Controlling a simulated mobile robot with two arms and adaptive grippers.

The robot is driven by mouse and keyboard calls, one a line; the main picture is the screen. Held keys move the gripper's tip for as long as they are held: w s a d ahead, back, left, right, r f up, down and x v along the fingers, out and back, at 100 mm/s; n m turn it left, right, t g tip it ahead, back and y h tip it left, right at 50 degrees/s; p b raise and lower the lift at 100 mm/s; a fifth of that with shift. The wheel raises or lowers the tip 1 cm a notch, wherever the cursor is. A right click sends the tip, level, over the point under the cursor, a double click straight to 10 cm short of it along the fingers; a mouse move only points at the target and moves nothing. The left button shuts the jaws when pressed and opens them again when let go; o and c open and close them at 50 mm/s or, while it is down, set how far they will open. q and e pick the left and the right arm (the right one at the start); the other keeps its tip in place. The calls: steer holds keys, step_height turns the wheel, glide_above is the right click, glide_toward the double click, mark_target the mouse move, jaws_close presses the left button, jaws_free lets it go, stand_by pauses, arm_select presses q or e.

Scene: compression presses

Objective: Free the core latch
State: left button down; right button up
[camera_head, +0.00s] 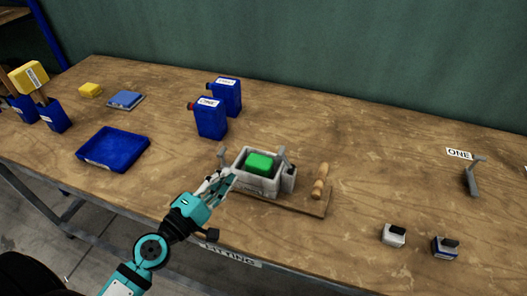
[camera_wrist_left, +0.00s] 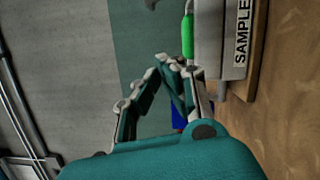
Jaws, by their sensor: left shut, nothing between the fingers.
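A grey press box (camera_head: 259,184) holds a bright green block (camera_head: 260,163) on a wooden base board near the table's front edge. Small grey levers stand at its left (camera_head: 222,157) and right (camera_head: 283,157) sides; I cannot tell which part is the core latch. My left gripper (camera_head: 222,180) is at the box's left side, fingers shut and empty. In the left wrist view the fingertips (camera_wrist_left: 172,62) meet just short of the box (camera_wrist_left: 221,40), beside the green block (camera_wrist_left: 188,35); contact cannot be told. My right gripper is not in view.
A wooden handle (camera_head: 320,182) stands on the board's right end. Blue canisters (camera_head: 211,119) stand behind the box, a blue tray (camera_head: 113,150) lies to the left. Two small blocks (camera_head: 394,235) (camera_head: 445,247) and a grey lever tool (camera_head: 473,178) are at the right. The table between is clear.

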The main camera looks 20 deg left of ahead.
mark_target(286, 160)
arm_select(q)
steer(key=p+x, duration=0.2)
steer(key=x, duration=0.3)
steer(key=p+x, duration=0.2)
steer(key=x, duration=0.3)
steer(key=shift+w+r, duration=0.1)
steer(key=shift+r, duration=0.1)
steer(key=d+p, duration=0.2)
steer(key=d, duration=0.1)
steer(key=shift+d+r, duration=0.15)
steer(key=shift+r, duration=0.05)
steer(key=shift+s+d, duration=0.2)
steer(key=shift+s, duration=0.05)
steer(key=shift+d, duration=0.1)
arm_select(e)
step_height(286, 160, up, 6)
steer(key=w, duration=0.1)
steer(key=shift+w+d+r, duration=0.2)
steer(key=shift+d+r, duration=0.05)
